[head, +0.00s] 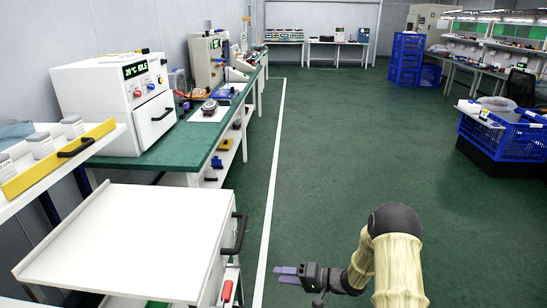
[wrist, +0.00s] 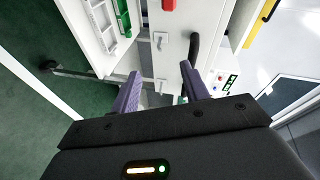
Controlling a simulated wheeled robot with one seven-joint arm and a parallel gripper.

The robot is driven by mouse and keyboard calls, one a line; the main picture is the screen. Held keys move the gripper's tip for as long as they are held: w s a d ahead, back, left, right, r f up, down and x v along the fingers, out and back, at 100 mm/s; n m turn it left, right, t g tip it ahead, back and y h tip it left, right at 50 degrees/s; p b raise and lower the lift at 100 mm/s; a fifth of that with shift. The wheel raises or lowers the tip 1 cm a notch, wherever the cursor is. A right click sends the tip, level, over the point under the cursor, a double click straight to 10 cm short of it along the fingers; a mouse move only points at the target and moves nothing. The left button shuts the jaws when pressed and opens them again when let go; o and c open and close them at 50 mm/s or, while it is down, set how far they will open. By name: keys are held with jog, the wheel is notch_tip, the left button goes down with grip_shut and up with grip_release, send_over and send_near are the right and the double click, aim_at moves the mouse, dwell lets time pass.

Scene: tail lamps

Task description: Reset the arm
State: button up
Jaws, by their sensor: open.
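My gripper (head: 286,274) is at the lower middle of the head view, at the end of my arm, which bends in from the right. It is beside the right side of a white cabinet (head: 130,240) with a black handle. In the wrist view my gripper (wrist: 158,95) shows two purple fingers spread apart with nothing held between them. Beyond the fingers the wrist view shows white cabinet fronts and a dark handle (wrist: 194,48). I cannot tell the exact distance from the fingers to the cabinet.
A green-topped workbench (head: 185,135) with a white oven-like machine (head: 125,95) runs along the left wall. Blue crates (head: 515,138) stand at the right. The green floor (head: 340,150) in the middle is clear.

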jog(key=d+r+t+h, duration=0.4)
jog(key=d+r+h, duration=0.6)
jog(key=h, duration=0.2)
jog(key=s+d+r+g+h, duration=0.1)
jog(key=s+r+g+h, duration=0.15)
jog(key=s, duration=0.85)
jog(key=s+d+r+g+h, duration=0.1)
jog(key=s+r+g, duration=0.15)
jog(key=s, duration=0.85)
notch_tip(320, 180, up, 18)
jog(key=g+p, duration=0.1)
jog(key=p, duration=1.7)
jog(key=shift+s+a+f+n+y, duration=0.2)
jog(key=shift+s+a+n+y, duration=0.15)
jog(key=shift+s, duration=0.1)
